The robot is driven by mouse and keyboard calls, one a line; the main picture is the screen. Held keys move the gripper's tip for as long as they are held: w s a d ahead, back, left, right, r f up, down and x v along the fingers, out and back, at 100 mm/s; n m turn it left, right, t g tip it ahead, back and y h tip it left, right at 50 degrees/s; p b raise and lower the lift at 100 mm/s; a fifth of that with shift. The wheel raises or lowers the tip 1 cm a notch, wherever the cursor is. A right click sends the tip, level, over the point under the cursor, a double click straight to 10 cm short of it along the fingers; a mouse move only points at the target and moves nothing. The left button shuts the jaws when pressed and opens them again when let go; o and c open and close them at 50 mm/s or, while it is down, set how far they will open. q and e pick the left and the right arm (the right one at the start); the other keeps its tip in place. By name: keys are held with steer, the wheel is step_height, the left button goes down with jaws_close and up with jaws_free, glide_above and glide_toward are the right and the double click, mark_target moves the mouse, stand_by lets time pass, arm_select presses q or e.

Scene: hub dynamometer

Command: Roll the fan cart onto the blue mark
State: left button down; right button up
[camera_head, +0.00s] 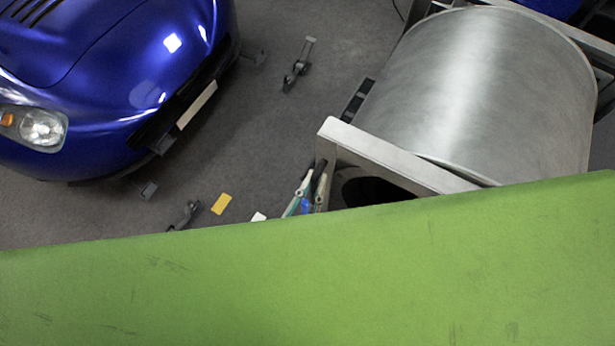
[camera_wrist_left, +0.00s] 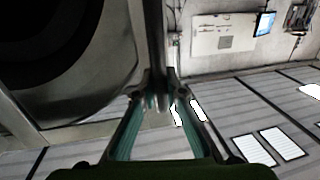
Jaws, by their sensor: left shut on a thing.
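The fan cart (camera_head: 475,95) shows in the head view at the upper right as a big grey metal drum with a square front frame and a dark round opening. Its lower part is hidden behind a green surface. My left gripper (camera_head: 312,186) is at the frame's left edge, with teal fingers. In the left wrist view the gripper (camera_wrist_left: 158,98) is shut on a dark upright bar (camera_wrist_left: 155,45) beside the cart's round opening. A small blue patch shows between the fingers in the head view; I cannot tell whether it is the blue mark. My right gripper is not in view.
A blue car (camera_head: 110,80) stands at the upper left. A yellow mark (camera_head: 221,204) and a white mark (camera_head: 259,216) lie on the grey floor. Small dark stands (camera_head: 298,66) stand near the car. The large green surface (camera_head: 300,285) blocks the lower view.

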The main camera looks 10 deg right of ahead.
arm_select(q)
steer(key=c, duration=2.4)
jaws_free()
steer(key=shift+w+a+r+y, duration=0.15)
steer(key=shift+w+a+y, duration=0.15)
steer(key=shift+w+a, duration=0.35)
steer(key=o, duration=0.3)
steer(key=shift+a+t, duration=0.2)
steer(key=shift+t, duration=0.1)
steer(key=shift+w+a, duration=0.3)
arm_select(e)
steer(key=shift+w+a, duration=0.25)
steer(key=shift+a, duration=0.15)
arm_select(q)
steer(key=shift+w+a, duration=0.1)
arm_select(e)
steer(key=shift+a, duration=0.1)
arm_select(q)
steer(key=v, duration=1.2)
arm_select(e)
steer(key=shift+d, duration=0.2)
